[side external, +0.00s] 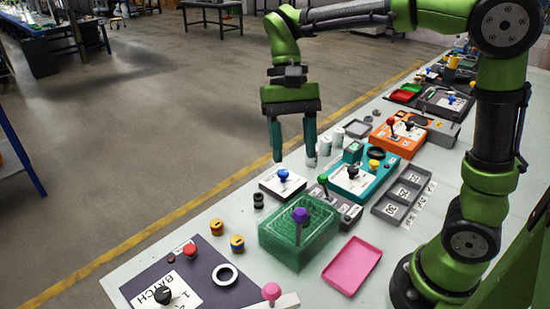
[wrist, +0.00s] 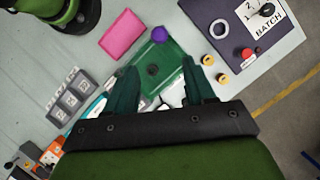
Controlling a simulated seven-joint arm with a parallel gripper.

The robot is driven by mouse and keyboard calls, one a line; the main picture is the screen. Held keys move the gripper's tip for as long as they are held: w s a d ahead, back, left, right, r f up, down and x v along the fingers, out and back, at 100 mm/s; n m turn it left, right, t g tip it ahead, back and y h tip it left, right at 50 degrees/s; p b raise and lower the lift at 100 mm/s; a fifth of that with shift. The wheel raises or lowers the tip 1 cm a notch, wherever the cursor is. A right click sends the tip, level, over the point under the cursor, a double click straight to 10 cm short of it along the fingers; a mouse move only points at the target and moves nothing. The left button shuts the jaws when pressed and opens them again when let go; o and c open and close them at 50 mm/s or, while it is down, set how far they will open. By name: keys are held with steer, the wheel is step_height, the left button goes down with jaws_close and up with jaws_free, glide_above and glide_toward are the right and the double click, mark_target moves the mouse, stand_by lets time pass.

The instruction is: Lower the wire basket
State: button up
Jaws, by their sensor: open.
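The green wire basket (side external: 283,245) is a see-through box on the table, with a purple ball knob (side external: 300,215) on a post at its near side. In the wrist view the basket (wrist: 172,52) lies beyond my fingertips, with the purple knob (wrist: 158,34) at its far edge. My gripper (side external: 293,160) points down, open and empty, well above the table and behind the basket in the side view. Its two teal fingers (wrist: 159,66) are apart and overlap the basket's near part in the wrist view. I cannot tell how high the basket sits.
A pink tray (side external: 352,265) lies right of the basket. A dark BATCH panel (side external: 190,285) with a red button is at the front left. Yellow-banded cylinders (side external: 237,243) stand left of the basket. A green-knobbed lever (side external: 323,180) and a teal box (side external: 357,182) stand behind it.

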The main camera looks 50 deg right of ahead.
steer(key=shift+a, duration=0.1)
steer(key=shift+c, duration=1.2)
steer(key=a+n, duration=0.1)
steer(key=a+n+h, duration=0.1)
steer(key=a+n, duration=0.1)
steer(key=shift+w+a+r+g+h, duration=0.15)
steer(key=shift+w+a+g+h, duration=0.15)
steer(key=shift+w, duration=0.1)
steer(key=c, duration=0.5)
steer(key=a+r+n+h, duration=0.1)
steer(key=n, duration=0.1)
steer(key=a+r+n+h, duration=0.1)
steer(key=n, duration=0.2)
steer(key=w+a+r+n, duration=0.1)
steer(key=r+n, duration=0.1)
steer(key=shift+n+h, duration=0.3)
steer(key=shift+h, duration=0.1)
jaws_close()
steer(key=n, duration=0.2)
glide_toward(297, 210)
steer(key=x, duration=0.7)
